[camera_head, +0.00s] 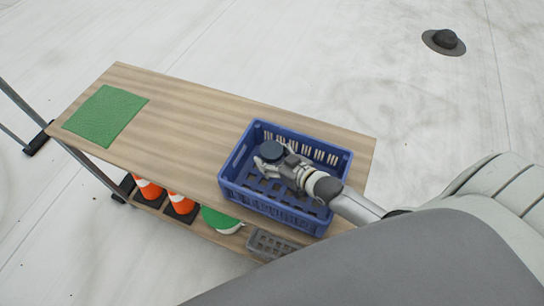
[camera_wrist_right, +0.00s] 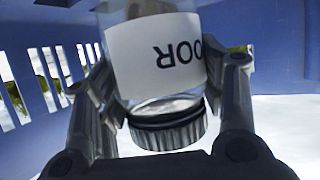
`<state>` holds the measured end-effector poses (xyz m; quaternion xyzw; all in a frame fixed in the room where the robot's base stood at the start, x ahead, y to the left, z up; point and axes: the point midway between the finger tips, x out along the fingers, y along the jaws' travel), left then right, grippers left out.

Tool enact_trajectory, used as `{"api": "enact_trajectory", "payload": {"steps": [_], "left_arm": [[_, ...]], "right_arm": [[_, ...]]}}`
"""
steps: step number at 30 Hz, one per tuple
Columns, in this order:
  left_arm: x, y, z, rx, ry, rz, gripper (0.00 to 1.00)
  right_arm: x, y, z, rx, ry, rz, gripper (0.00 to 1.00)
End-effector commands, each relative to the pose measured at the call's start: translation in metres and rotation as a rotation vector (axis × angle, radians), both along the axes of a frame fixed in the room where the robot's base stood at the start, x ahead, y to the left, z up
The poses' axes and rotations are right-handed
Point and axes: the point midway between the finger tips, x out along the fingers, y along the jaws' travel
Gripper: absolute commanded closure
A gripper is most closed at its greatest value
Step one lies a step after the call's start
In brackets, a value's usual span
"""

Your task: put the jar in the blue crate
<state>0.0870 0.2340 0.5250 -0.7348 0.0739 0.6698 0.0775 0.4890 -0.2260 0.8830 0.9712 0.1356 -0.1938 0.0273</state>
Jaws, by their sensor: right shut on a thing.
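The blue crate (camera_head: 236,190) stands on the right part of the wooden table. My right gripper (camera_head: 268,160) is inside the crate's outline, shut on the jar. The jar's dark round lid (camera_head: 272,149) shows in the head view; the gripper hides much of the rest. Whether the jar touches the crate floor cannot be told. My left gripper is not in view.
The wooden table (camera_head: 180,110) has a green mat (camera_head: 106,114) at its left end and bare wood between mat and crate. Orange and white cones (camera_head: 149,189), a green and white object (camera_head: 221,219) and a grey basket (camera_head: 268,246) are on the lower shelf.

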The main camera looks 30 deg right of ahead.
Motion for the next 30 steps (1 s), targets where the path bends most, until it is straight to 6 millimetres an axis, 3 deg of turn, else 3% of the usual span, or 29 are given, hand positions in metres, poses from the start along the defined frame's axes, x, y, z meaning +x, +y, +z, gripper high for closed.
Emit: {"api": "enact_trajectory", "payload": {"steps": [13,14,18,30], "left_arm": [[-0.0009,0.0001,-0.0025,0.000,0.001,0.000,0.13],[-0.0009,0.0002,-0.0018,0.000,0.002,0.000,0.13],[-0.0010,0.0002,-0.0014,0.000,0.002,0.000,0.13],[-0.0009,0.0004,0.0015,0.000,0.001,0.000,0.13]], "right_arm": [[0.0004,0.0005,-0.0081,0.001,-0.002,0.000,0.62],[0.0001,0.0004,-0.0080,0.001,-0.001,0.001,0.34],[-0.0001,0.0005,-0.0076,0.000,0.000,0.001,0.16],[0.0000,0.0004,-0.0032,0.001,-0.001,0.001,0.16]]}}
